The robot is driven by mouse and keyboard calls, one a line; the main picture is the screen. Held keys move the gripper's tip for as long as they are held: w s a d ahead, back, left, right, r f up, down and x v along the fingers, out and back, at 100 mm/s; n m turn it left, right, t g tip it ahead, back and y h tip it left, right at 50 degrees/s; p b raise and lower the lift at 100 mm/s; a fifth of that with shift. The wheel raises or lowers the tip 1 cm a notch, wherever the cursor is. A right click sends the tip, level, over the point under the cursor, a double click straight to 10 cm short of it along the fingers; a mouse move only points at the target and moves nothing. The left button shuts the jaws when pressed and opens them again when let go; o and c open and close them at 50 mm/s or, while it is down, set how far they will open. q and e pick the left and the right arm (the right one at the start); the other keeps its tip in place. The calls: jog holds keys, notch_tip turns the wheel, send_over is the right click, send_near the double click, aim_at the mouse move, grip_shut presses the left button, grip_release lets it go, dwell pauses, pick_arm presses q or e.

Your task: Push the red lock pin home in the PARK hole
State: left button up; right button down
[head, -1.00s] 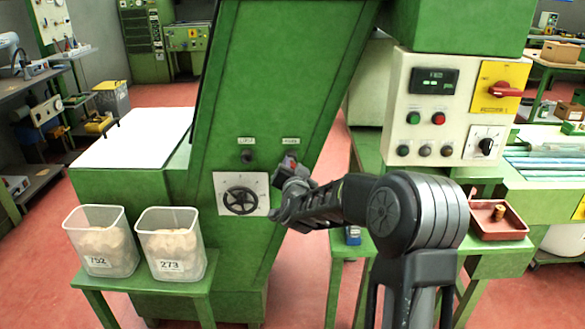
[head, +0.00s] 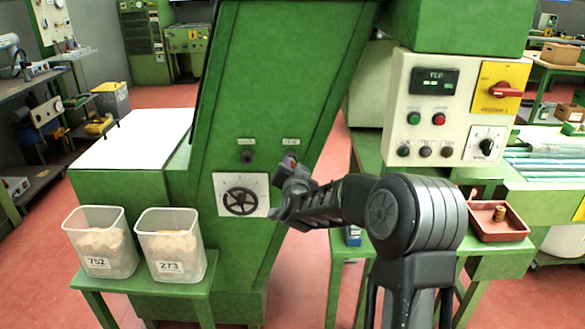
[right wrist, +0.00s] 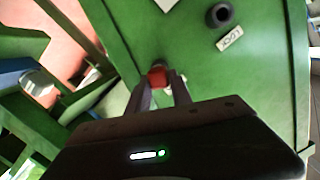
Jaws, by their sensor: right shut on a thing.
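The red lock pin (right wrist: 157,78) is between the fingers of my right gripper (right wrist: 158,88) in the right wrist view. In the head view, the right gripper (head: 290,172) is shut on it at the right-hand hole of the green sloping machine body (head: 270,80). A dark collar shows just beyond the pin, but its depth in the hole cannot be told. The other hole (head: 246,157) is a dark, empty-looking socket, also in the right wrist view (right wrist: 220,15). My left gripper is not in view.
A black handwheel (head: 240,201) on a white plate lies just below the holes. Two clear bins (head: 101,243) stand on a green table at left. A control panel (head: 437,108) and a red tray (head: 498,224) are at right.

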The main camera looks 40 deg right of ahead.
jog(key=shift+x, duration=0.8)
jog(key=c, duration=1.1)
grip_release()
jog(key=shift+r, duration=0.1)
jog(key=b+v, duration=0.1)
jog(key=v, duration=0.6)
jog(key=shift+s+a+r, duration=0.1)
jog(key=shift+s+a, duration=0.1)
jog(key=shift+s, duration=0.15)
